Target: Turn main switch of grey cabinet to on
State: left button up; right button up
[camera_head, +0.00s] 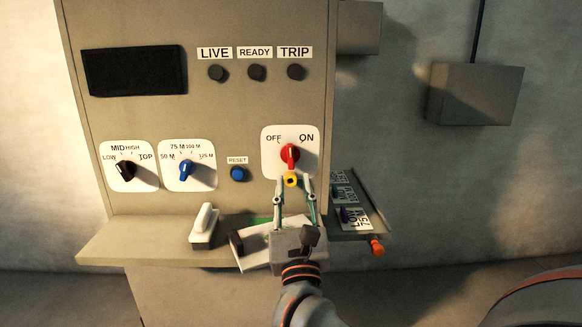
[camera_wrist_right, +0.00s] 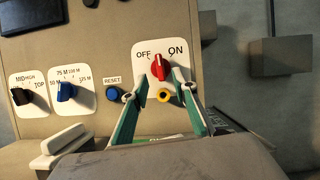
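The grey cabinet (camera_head: 220,110) stands ahead. Its main switch is a red knob (camera_head: 290,155) on a white plate marked OFF at left and ON at right. In the wrist view the red knob (camera_wrist_right: 159,67) stands roughly upright, between the two labels. A yellow ring with a dark centre (camera_head: 291,180) sits just below it. My right gripper (camera_head: 294,182) is in front of the plate, fingers spread to either side below the knob. It is open with nothing between the fingertips; whether they touch the panel I cannot tell. My left gripper is not in view.
Left of the switch are a blue reset button (camera_head: 239,174), a blue dial (camera_head: 185,169) and a black dial (camera_head: 125,170). A shelf (camera_head: 130,245) below holds a white-handled object (camera_head: 204,227). A tray with tags (camera_head: 352,215) is at right. Dark lamps (camera_head: 257,73) sit above.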

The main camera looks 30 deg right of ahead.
aim_at(291, 160)
jog(key=x, duration=0.5)
jog(key=p+x, duration=0.1)
jog(key=x, duration=0.1)
jog(key=shift+w+d+f, duration=0.2)
jog(key=shift+w+f, duration=0.05)
jog(key=shift+w, duration=0.2)
grip_shut()
